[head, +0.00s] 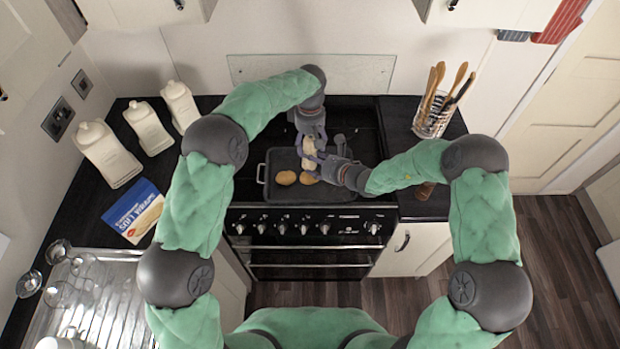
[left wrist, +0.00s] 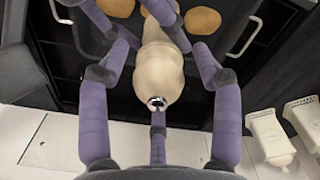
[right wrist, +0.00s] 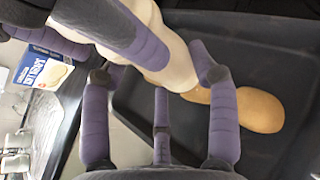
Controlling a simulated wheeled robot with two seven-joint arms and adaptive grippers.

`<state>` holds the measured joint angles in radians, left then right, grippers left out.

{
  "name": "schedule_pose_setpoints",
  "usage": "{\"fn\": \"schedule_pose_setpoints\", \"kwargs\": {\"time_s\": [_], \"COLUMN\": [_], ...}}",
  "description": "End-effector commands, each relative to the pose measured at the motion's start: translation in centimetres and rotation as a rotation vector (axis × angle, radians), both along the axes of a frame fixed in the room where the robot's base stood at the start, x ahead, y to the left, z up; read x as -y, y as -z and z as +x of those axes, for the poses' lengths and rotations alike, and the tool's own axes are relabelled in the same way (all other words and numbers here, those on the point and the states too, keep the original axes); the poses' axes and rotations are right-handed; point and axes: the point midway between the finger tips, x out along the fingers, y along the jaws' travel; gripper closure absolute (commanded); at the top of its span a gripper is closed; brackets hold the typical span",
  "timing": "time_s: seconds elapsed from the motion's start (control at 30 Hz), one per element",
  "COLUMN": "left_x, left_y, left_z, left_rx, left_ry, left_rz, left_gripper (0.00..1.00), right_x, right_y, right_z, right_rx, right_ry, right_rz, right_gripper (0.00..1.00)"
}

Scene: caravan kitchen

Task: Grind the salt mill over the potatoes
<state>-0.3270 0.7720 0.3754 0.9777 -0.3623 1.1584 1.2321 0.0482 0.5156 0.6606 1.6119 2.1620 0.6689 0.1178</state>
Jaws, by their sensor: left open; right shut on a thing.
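The cream salt mill (head: 309,146) is held upright over the dark roasting tray (head: 338,193) on the stove. My right gripper (head: 335,163) is shut on the mill from the right side. My left gripper (head: 311,133) is above it, pointing down, its open fingers spread around the mill's top. The left wrist view shows the mill's body (left wrist: 158,70) and metal knob between those fingers. Potatoes (head: 286,178) lie in the tray below; one also shows in the right wrist view (right wrist: 260,110). The mill and grippers hide part of the tray.
A utensil jar (head: 432,118) stands on the counter right of the stove. Several cream canisters (head: 148,128) and a blue packet (head: 133,210) stand or lie on the left counter. Glasses (head: 55,252) are by the sink at lower left.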

Motion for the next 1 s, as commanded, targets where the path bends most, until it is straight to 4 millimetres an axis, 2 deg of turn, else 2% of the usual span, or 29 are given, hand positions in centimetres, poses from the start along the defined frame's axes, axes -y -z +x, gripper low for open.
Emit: {"fn": "schedule_pose_setpoints", "kwargs": {"time_s": [0.6, 0.73, 1.0], "left_x": [0.01, 0.01, 0.00], "left_y": [0.03, 0.03, -0.05], "left_z": [-0.02, -0.02, 0.00], "left_rx": [-0.001, -0.001, 0.000], "left_ry": [0.681, 0.735, 0.737], "left_rz": [0.000, 0.000, 0.000], "left_gripper": [0.35, 0.35, 0.35], "right_x": [0.01, 0.01, 0.01], "right_y": [-0.08, -0.08, -0.08], "right_z": [0.05, 0.04, 0.05], "right_rx": [0.002, 0.001, 0.002], "right_ry": [0.001, 0.000, 0.001], "right_rz": [0.000, 0.000, 0.000], "right_gripper": [0.80, 0.80, 0.80]}}
